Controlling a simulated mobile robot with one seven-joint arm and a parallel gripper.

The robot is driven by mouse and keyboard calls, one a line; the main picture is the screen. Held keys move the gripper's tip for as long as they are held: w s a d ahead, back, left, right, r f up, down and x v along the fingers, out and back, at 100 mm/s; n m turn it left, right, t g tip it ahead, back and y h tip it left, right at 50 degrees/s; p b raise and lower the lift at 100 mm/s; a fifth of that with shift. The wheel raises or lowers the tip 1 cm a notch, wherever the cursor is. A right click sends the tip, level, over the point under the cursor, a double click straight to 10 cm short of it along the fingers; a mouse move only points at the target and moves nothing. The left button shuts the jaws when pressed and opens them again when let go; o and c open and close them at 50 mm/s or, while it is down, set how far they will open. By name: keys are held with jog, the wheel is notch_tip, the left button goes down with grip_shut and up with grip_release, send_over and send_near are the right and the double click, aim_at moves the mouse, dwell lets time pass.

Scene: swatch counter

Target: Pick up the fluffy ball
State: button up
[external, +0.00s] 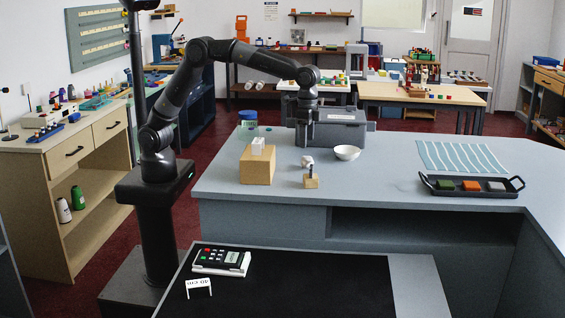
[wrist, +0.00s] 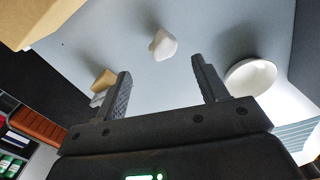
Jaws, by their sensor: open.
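A small white lumpy object (external: 307,161), which looks like the fluffy ball, sits on the grey counter. It also shows in the wrist view (wrist: 162,44), beyond the fingertips and roughly centred between them. Its surface is too small to make out as fluffy. My gripper (external: 306,143) points down above the counter, near this object and apart from it. In the wrist view my gripper (wrist: 162,67) is open, with nothing between its two dark fingers.
A white bowl (external: 347,152) stands just right of the ball, beyond the right finger in the wrist view (wrist: 250,78). A wooden block (external: 257,168) is to the left and a small wooden piece (external: 311,182) in front. A dark tray (external: 440,188) holds coloured blocks at right.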

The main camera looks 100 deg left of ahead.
aim_at(307, 157)
notch_tip(307, 157, down, 9)
jog(key=shift+a+r, duration=0.15)
jog(key=shift+r, duration=0.05)
dwell(0.3)
jog(key=shift+c, duration=0.6)
jog(key=c, duration=0.9)
